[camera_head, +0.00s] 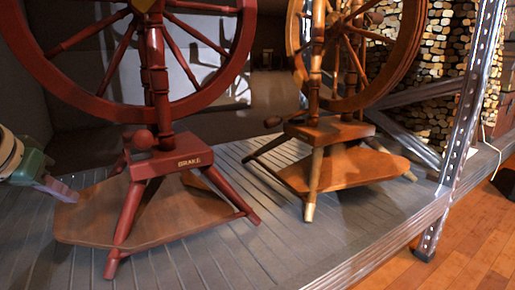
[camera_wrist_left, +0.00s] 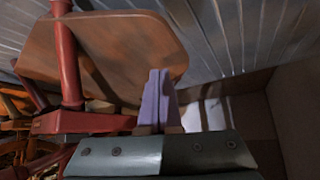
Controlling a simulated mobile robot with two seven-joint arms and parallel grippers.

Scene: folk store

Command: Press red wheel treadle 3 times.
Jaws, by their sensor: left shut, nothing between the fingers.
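The red spinning wheel (camera_head: 158,80) stands upright on the shelf at the left of the head view. Its brown wooden treadle (camera_head: 185,212) lies low between the red legs. The treadle also fills the upper left of the left wrist view (camera_wrist_left: 110,40). My left gripper (camera_head: 72,196) comes in from the left edge, its fingertips at the treadle's left back corner. In the left wrist view its purple fingers (camera_wrist_left: 158,85) are together and empty, overlapping the treadle's edge. I cannot tell if they touch it. My right gripper is not in view.
A second, orange-brown spinning wheel (camera_head: 330,130) with its own treadle (camera_head: 350,168) stands to the right. A metal shelf post (camera_head: 468,100) rises at the right front. The grey slatted shelf (camera_head: 285,235) is bare in front. Stacked logs (camera_head: 440,60) are behind.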

